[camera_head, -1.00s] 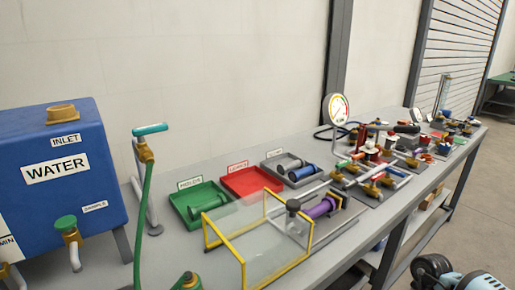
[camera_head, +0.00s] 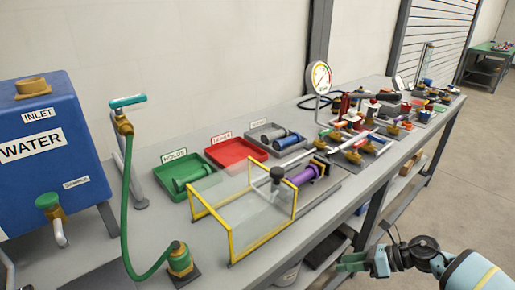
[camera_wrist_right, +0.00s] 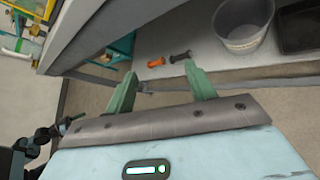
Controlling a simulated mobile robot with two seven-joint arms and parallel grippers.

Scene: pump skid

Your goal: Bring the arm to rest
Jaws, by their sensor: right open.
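My right gripper (camera_head: 352,262) is at the lower right in the head view, in front of the bench's front edge and below the bench top. Its two green fingers are apart and empty, and the wrist view shows them with nothing between them (camera_wrist_right: 160,90). My right arm comes in from the lower right corner. My left gripper is not in view.
The workbench (camera_head: 285,248) bears a blue water tank (camera_head: 40,150), a yellow-edged clear guard (camera_head: 235,225), coloured trays and several valves. The lower shelf (camera_wrist_right: 210,62) holds a grey bucket (camera_wrist_right: 242,28) and small tools. Floor is clear at right.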

